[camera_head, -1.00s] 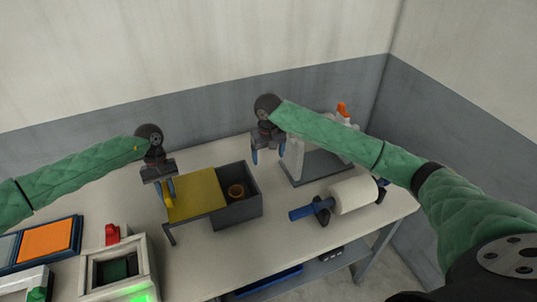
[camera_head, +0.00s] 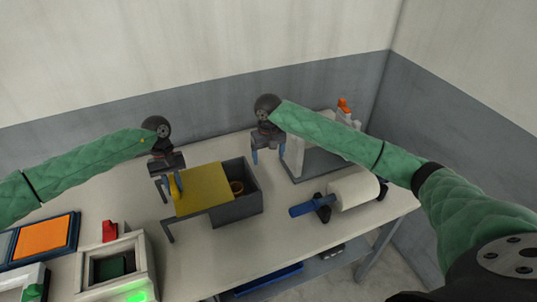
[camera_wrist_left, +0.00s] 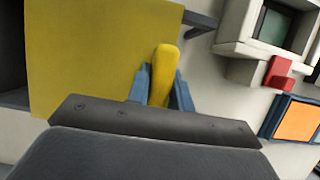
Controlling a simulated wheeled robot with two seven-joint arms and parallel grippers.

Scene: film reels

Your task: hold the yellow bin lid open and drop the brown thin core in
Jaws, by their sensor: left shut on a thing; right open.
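The yellow bin lid (camera_head: 204,188) covers the left part of the dark grey bin (camera_head: 239,210) on the table. Its right part is uncovered. The brown thin core (camera_head: 237,186) lies inside the bin, partly hidden by the lid's right edge. My left gripper (camera_head: 171,187) is at the lid's left side, shut on the lid's yellow handle. In the left wrist view the handle (camera_wrist_left: 163,76) stands between the blue fingers, with the lid (camera_wrist_left: 95,60) beside it. My right gripper (camera_head: 268,156) is open and empty, above and behind the bin's right side.
A white roll on a blue-ended spindle (camera_head: 353,193) lies right of the bin. A grey stand (camera_head: 318,165) and an orange-topped bottle (camera_head: 343,106) are behind it. A framed box with a red knob (camera_head: 110,231) and an orange panel (camera_head: 45,237) are at the left front.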

